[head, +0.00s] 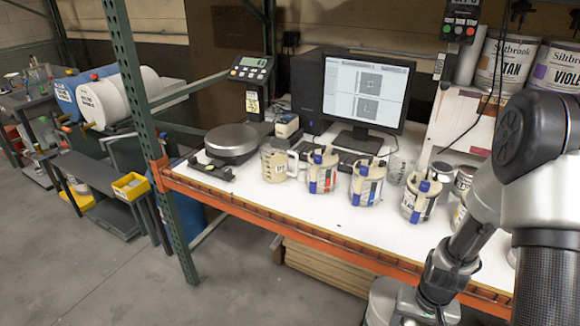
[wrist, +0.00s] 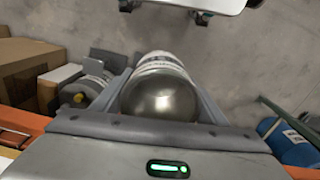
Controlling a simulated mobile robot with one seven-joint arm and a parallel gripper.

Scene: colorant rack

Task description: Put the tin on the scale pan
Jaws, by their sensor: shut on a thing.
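The tin (wrist: 163,100) shows in the wrist view with a shiny metal face toward the camera and a pale printed label around its side. My gripper (wrist: 162,92) is shut on it, one finger along each side. Concrete floor shows beyond the tin in the wrist view. I cannot make out the tin or the fingertips in the head view, where my arm runs down to the bottom edge. The scale pan (head: 232,139) is a round metal plate at the left end of the bench. It looks empty, and my arm is far to its right.
A scale display (head: 251,70) stands behind the pan. Several taped pots, including one (head: 322,170), and a beige jug (head: 274,162) line the white bench top (head: 310,212). A monitor (head: 363,92) stands behind. A green upright (head: 150,140) stands left of the pan.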

